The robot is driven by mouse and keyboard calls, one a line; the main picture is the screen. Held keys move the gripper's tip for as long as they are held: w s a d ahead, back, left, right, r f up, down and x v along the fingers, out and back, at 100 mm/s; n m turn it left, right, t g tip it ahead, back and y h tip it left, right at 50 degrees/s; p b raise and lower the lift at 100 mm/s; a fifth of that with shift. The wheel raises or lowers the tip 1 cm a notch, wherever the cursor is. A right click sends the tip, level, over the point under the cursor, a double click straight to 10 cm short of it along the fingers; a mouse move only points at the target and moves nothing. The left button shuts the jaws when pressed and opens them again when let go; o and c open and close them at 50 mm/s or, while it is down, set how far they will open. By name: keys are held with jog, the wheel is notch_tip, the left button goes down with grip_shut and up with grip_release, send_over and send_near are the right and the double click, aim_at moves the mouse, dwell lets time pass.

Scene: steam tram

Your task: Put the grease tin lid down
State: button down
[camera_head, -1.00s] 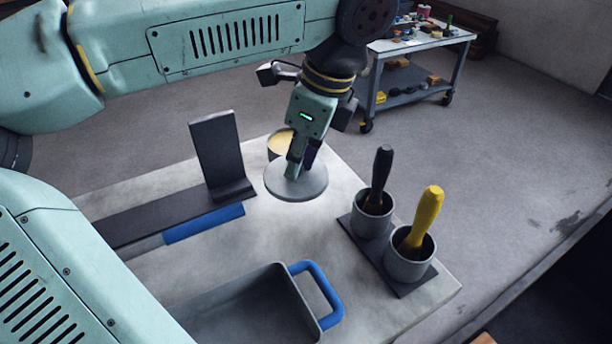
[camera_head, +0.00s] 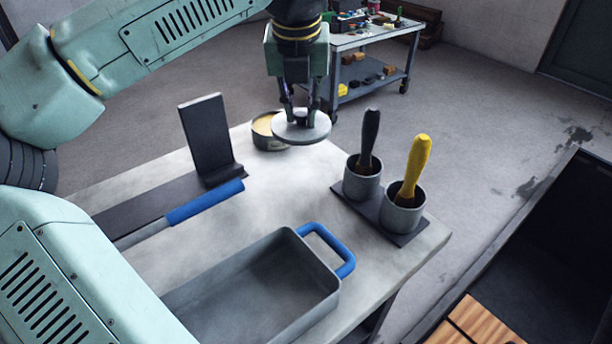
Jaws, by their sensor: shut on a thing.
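The grease tin lid (camera_head: 315,131) is a round grey disc, roughly level, near the back edge of the pale table. My gripper (camera_head: 302,117) points down and is shut on a part at the middle of its top, mostly hidden by the fingers. The open grease tin (camera_head: 265,129), with yellowish grease inside, stands just left of the lid and partly behind it. The lid overlaps the tin's right side in the picture. I cannot tell how high the lid is above the table.
A grey tray with a blue handle (camera_head: 332,247) stands in front. Two cups, holding a black-handled brush (camera_head: 369,138) and a yellow-handled brush (camera_head: 414,165), stand at right. A dark upright bracket (camera_head: 207,138) and a blue-handled tool (camera_head: 205,201) are at left. The table's middle (camera_head: 262,200) is bare.

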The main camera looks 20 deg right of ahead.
aim_at(300, 129)
notch_tip(300, 129, down, 10)
jog(key=shift+p, duration=0.45)
jog(key=shift+f, duration=0.1)
jog(key=shift+f, duration=0.15)
jog(key=c, duration=1.5)
grip_release()
jog(key=shift+o, duration=0.2)
jog(key=v, duration=1.2)
jog(key=shift+r+b, duration=0.3)
jog(key=shift+b, duration=0.05)
